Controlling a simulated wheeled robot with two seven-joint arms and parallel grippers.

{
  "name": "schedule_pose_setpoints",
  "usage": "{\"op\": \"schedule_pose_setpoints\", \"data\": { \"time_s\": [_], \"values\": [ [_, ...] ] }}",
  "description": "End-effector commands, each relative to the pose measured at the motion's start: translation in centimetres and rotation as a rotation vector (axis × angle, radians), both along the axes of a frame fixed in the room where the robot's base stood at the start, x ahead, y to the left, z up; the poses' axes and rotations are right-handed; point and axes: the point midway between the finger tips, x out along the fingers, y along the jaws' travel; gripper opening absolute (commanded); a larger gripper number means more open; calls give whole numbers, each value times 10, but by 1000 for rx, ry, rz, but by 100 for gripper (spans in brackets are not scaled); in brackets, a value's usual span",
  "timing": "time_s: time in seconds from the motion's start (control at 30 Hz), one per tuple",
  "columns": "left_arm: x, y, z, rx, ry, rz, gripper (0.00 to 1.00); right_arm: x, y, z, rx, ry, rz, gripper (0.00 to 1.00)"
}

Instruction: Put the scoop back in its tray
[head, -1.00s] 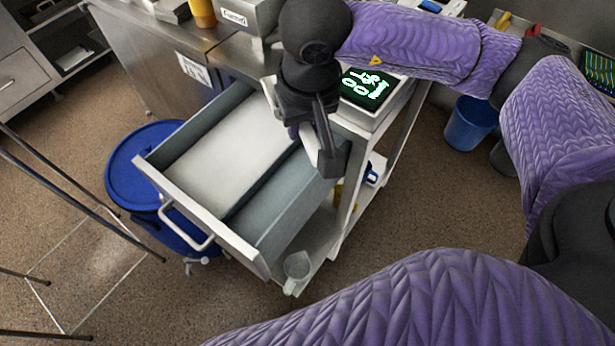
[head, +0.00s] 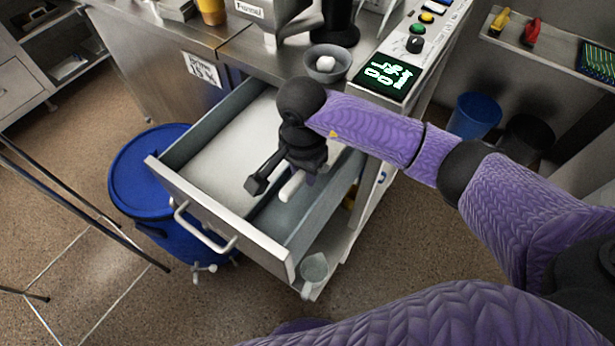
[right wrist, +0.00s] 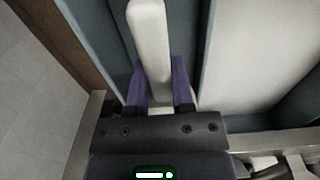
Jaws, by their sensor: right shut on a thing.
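My right gripper (head: 300,170) is over the open drawer (head: 217,213), near the divider between its two compartments. In the right wrist view its purple fingers (right wrist: 158,88) are shut on a white bar, seemingly the scoop's handle (right wrist: 148,40). The white bar also shows below the gripper in the head view (head: 291,188). The scoop's bowl end is not clearly visible. The drawer has a wide white-floored compartment (head: 215,160) on the left and a narrower blue-grey trough (head: 290,222) on the right, both otherwise looking empty. My left gripper is out of view.
A grey bowl with a white ball (head: 326,64) and a panel with a green display (head: 388,76) stand on top behind the drawer. A blue lidded bin (head: 150,165) is left of the drawer. A clear cup (head: 314,268) sits on the lower shelf.

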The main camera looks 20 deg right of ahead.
Motion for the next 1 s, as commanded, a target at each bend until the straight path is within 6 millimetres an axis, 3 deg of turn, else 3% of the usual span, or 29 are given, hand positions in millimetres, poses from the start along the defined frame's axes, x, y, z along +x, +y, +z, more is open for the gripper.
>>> {"op": "schedule_pose_setpoints", "data": {
  "time_s": [0.17,0.47,0.5,0.63,0.9,1.0],
  "values": [
    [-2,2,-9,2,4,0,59,-1,0,-33,0,4,2,0],
    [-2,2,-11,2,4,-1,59,0,0,-35,0,0,4,0],
    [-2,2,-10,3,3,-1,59,0,0,-34,0,0,3,35],
    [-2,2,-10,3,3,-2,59,0,0,-33,0,0,3,62],
    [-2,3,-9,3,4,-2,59,0,0,-32,0,0,3,64],
    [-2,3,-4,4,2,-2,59,0,0,-21,0,-2,4,64]
  ]
}}
